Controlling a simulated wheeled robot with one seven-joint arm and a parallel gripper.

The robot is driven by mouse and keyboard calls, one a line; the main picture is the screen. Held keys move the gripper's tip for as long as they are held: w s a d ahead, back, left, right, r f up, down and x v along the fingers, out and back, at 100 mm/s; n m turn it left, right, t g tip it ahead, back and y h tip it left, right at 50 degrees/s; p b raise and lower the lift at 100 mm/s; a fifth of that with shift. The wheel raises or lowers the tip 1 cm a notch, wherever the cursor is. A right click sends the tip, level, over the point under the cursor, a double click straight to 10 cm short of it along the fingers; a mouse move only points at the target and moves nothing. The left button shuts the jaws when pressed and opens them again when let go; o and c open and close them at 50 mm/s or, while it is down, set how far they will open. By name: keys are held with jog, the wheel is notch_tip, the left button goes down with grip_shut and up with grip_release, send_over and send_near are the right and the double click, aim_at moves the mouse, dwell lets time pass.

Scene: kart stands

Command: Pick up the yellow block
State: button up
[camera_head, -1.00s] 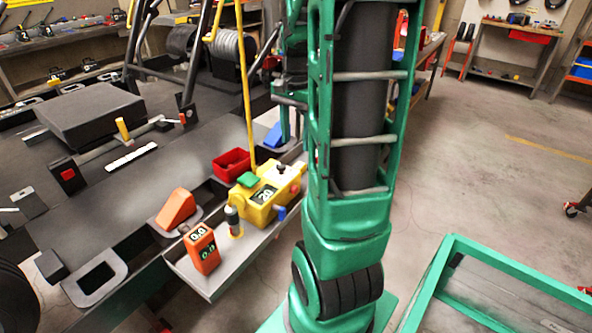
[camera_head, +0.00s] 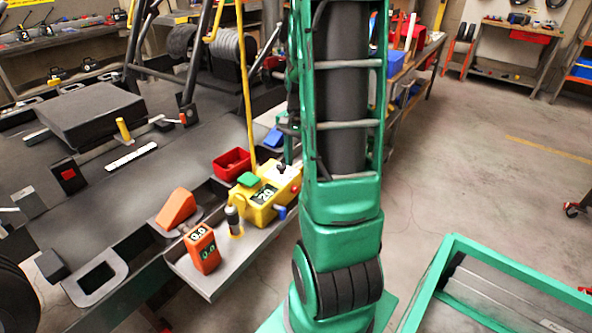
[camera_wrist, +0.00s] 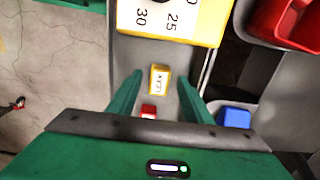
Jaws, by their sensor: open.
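In the wrist view, a small yellow block (camera_wrist: 159,78) with dark marks on its pale top rests on a grey ledge. My gripper (camera_wrist: 159,74) is open, with one green finger to the left of the block and one to the right. The block appears between the fingertips, with a gap on both sides; I cannot tell the height left between them. In the head view I cannot make the block out, and my gripper is not seen there.
A yellow box with numbers (camera_wrist: 170,20) stands just beyond the block. A red block (camera_wrist: 148,112) sits between the fingers, nearer the palm. A blue block (camera_wrist: 233,117) lies right of the right finger, and a red bin (camera_wrist: 290,25) is at upper right. Bare floor is left.

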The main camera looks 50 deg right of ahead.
jog(key=c, duration=1.1)
jog(key=shift+r, duration=0.1)
jog(key=shift+c, duration=0.2)
